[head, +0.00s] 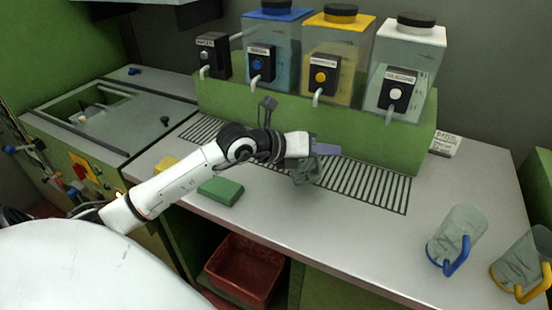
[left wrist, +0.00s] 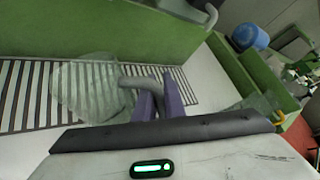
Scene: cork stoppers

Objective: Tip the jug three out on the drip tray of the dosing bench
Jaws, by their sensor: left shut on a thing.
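My left gripper (head: 322,150) is shut on the pale grey handle (left wrist: 128,84) of a clear jug (head: 306,172). In the left wrist view its purple fingers (left wrist: 158,104) close around that handle, and the clear jug body (left wrist: 85,88) shows to the left. The jug is over the slatted drip tray (head: 375,187) and looks tilted. Whether it touches the slats and whether any liquid is in it, I cannot tell. No number shows on the jug. My right gripper is not in view.
Dispensers with blue, yellow and white tanks (head: 412,45) stand on a green plinth (head: 240,102) behind the tray. A blue-handled jug (head: 455,235) and a yellow-handled jug (head: 525,262) stand at the right. A green block (head: 220,190) lies in front; a red bin (head: 243,270) sits below.

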